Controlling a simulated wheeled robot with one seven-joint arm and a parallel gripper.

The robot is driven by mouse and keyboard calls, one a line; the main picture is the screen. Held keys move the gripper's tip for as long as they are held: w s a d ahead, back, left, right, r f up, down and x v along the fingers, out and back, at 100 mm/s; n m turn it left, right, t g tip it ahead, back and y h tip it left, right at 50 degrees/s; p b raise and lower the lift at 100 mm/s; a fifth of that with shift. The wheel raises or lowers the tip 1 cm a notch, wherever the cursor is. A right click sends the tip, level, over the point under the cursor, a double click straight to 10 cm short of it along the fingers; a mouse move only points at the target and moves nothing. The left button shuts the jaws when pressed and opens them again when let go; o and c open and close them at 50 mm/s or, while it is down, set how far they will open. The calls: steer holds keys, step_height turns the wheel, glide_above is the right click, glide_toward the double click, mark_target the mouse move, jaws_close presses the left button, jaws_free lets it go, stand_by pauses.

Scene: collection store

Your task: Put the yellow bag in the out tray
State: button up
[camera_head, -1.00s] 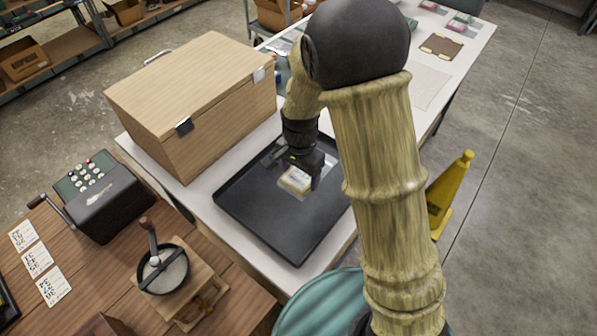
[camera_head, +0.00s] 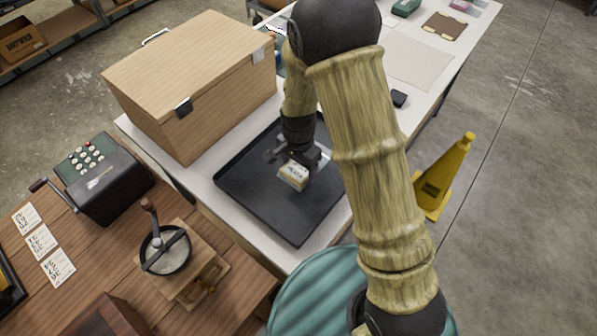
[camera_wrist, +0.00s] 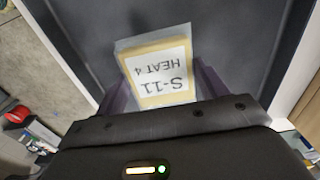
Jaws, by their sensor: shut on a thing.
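The yellow bag (camera_head: 293,175) is a small clear packet with a yellow body and a white label. In the wrist view the bag (camera_wrist: 160,75) shows the label "S-11 HEAT 4". My gripper (camera_head: 297,160) is shut on it, with a dark finger on each side of the bag in the wrist view (camera_wrist: 162,92). The black tray (camera_head: 262,207) lies flat on the white table, and the bag is over its inside. I cannot tell whether the bag touches the tray floor. My arm hides the tray's right part.
A wooden box (camera_head: 195,80) with latches stands on the white table (camera_head: 222,190), close behind the tray. A coffee grinder (camera_head: 165,250) and a keyed machine (camera_head: 103,180) stand on the brown table at left. A yellow cone (camera_head: 443,178) stands on the floor at right.

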mark_target(299, 168)
steer(key=shift+f+p, duration=0.35)
steer(key=shift+f, duration=1.7)
steer(key=o, duration=1.1)
steer(key=shift+f, duration=0.1)
steer(key=shift+c, duration=0.2)
step_height(299, 168, up, 12)
steer(key=shift+r+b, duration=0.15)
steer(key=shift+b, duration=0.8)
